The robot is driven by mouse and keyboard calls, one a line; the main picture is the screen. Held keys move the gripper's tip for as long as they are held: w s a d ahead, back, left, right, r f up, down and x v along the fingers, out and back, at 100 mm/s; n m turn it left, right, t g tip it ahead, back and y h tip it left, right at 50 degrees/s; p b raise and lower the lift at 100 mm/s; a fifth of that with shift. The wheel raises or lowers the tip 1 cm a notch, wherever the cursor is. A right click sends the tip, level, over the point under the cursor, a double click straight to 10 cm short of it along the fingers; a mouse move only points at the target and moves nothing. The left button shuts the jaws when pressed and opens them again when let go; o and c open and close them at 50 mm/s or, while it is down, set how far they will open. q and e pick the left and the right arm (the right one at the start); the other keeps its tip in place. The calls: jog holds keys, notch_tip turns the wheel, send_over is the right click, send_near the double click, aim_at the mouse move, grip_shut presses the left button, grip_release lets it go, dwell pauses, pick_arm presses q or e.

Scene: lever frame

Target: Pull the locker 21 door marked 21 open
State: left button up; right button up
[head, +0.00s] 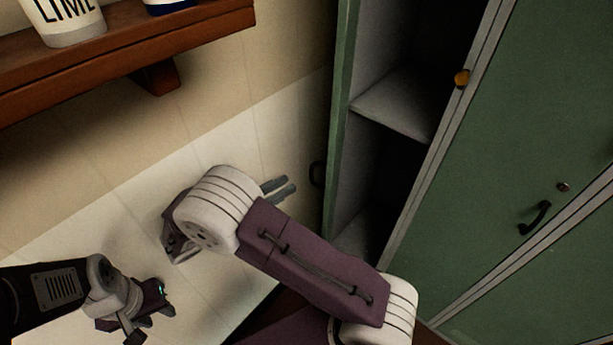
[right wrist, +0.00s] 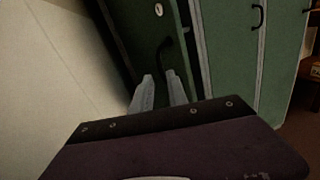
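A green locker door (head: 343,110) in the head view stands swung out, seen nearly edge-on, with the locker's shelved inside (head: 385,110) exposed. No number 21 is readable. A dark handle (head: 316,174) sticks out from the door's outer side; it also shows in the right wrist view (right wrist: 164,50). My right gripper (head: 280,186) is left of this handle and apart from it. In the right wrist view its two fingers (right wrist: 161,88) are spread with nothing between them, the handle beyond the tips. My left gripper (head: 138,312) is low at the left, away from the lockers; its fingers are unclear.
A closed green locker door (head: 500,150) with a black handle (head: 535,217) is at the right. A wooden shelf (head: 130,55) holding a container marked LIME (head: 65,20) juts from the wall at upper left. The tiled wall (head: 110,190) behind my grippers is bare.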

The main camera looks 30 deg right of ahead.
aim_at(312, 169)
jog(key=d, duration=0.3)
jog(key=w+d, duration=0.1)
jog(key=d, duration=0.4)
jog(key=shift+w+d+r+b, duration=0.1)
jog(key=shift+w+d+b, duration=0.1)
jog(key=shift+d+b, duration=0.2)
jog(key=shift+w+d, duration=0.1)
jog(key=shift+c, duration=0.3)
grip_shut()
dwell(0.4)
